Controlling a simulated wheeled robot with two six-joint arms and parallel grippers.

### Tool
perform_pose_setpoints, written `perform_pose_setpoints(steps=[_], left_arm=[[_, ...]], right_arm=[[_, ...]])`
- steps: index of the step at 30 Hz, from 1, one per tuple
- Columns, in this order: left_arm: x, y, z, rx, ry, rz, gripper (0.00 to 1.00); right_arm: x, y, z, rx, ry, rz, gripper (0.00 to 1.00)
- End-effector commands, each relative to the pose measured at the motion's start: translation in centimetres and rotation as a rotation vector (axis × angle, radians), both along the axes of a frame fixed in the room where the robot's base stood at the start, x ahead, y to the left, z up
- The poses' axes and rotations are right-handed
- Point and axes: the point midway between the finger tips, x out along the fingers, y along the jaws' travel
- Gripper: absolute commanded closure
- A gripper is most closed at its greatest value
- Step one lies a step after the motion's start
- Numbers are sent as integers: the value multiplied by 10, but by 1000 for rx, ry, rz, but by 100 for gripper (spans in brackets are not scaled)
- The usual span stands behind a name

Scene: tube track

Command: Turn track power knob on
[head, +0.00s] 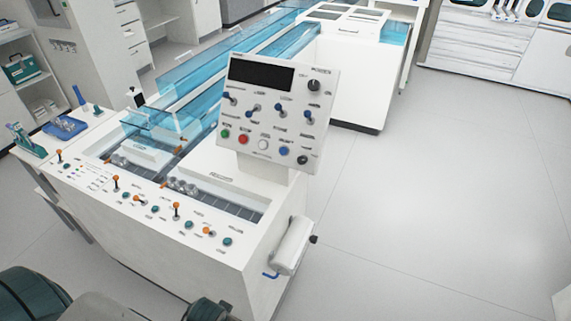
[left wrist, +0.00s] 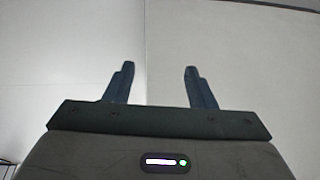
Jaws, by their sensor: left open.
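An upright white control panel (head: 273,133) with a dark screen (head: 261,74) stands on the near end of the track machine. A black round knob (head: 314,85) is at its upper right, and another dark knob (head: 303,160) is at its lower right. The labels are too small to read, so I cannot tell which is the power knob. My left gripper (left wrist: 157,77) is open and empty in the left wrist view, with its two blue fingers apart over a plain pale surface. Neither gripper's fingers show in the head view; the panel is untouched.
The white console (head: 235,250) has a row of orange levers and teal buttons on top. A roll-like white part (head: 292,246) sticks out from its right side. Blue clear track covers (head: 215,65) run back. The floor (head: 440,190) on the right is clear.

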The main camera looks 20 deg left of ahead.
Motion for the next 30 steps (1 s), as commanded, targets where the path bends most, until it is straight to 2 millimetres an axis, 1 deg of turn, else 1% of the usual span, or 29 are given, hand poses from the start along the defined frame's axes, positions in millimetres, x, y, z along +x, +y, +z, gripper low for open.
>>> perform_pose_setpoints(steps=[1,3,9,11,12,13,15,20,23,24,26,27,29,30], left_arm=[[2,-2,20,1,-13,-4,50],[3,-4,43,1,-22,-7,50],[5,-11,104,-1,-62,-18,50],[10,-14,123,-5,-87,-24,50],[17,-16,138,-8,-114,-32,50],[26,-17,151,-11,-146,-39,50],[49,-21,170,-18,-215,-59,50],[99,-26,199,-32,-352,-95,50],[133,-29,219,-39,-446,-118,50],[149,-31,228,-42,-488,-128,50],[173,-33,245,-45,-557,-144,50],[190,-34,258,-48,-609,-155,50],[219,-37,282,-51,-695,-174,50],[240,-38,301,-52,-762,-187,50]], right_arm=[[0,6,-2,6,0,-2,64],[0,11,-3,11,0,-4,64],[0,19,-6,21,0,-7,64],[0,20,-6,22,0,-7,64],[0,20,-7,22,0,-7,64],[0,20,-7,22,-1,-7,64],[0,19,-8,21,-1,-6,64],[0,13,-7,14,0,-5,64],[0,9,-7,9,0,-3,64],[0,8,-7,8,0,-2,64],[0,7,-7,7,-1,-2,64],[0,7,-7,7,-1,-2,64],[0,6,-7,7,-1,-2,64],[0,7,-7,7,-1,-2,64]])
